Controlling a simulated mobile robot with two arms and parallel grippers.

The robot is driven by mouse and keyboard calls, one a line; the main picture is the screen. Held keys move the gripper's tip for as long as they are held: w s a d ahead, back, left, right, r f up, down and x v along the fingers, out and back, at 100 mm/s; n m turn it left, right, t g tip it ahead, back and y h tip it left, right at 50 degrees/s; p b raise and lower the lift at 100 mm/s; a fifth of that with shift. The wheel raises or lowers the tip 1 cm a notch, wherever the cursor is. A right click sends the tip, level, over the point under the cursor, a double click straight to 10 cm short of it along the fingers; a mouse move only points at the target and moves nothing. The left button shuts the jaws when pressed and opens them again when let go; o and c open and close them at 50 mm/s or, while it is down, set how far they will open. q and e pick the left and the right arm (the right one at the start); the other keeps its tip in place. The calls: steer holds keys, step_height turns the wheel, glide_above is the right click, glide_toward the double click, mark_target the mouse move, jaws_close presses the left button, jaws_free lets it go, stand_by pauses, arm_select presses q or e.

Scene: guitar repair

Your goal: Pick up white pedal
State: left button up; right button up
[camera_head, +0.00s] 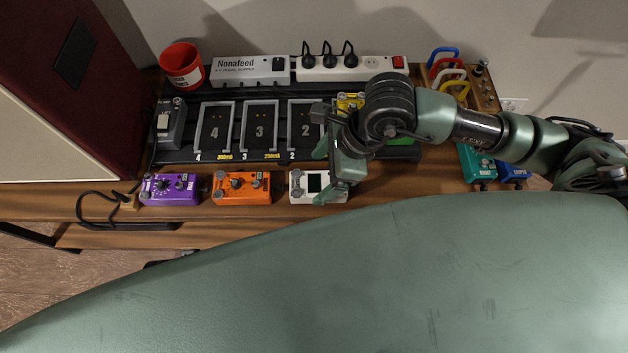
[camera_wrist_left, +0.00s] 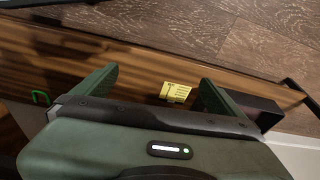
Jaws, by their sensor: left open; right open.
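My right gripper (camera_head: 324,172) is open at the pedal's right side. One finger is towards the back of the pedal and the other overlaps its front right part. I cannot tell whether they touch it or hover above it. The gripper and wrist hide part of the pedal's right side. My left gripper (camera_wrist_left: 158,76) is open and empty in the left wrist view, above wood, and is not visible in the head view.
An orange pedal (camera_head: 241,188) and a purple pedal (camera_head: 169,188) stand to the left. Behind is the pedalboard (camera_head: 234,157) with numbered slots. Teal (camera_head: 476,164) and blue pedals (camera_head: 512,173) stand right. A yellow item (camera_wrist_left: 175,92) shows in the left wrist view.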

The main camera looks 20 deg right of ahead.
mark_target(315, 183)
steer(key=x, duration=0.4)
steer(key=shift+s+d+f+b, duration=0.1)
steer(key=shift+s+b, duration=0.2)
steer(key=shift+f, duration=0.25)
arm_select(q)
step_height(315, 183, up, 3)
steer(key=shift+w+f, duration=0.1)
steer(key=shift+f, duration=0.1)
arm_select(e)
steer(key=c, duration=1.5)
steer(key=shift+w, duration=0.1)
jaws_close()
steer(key=shift+r, duration=0.15)
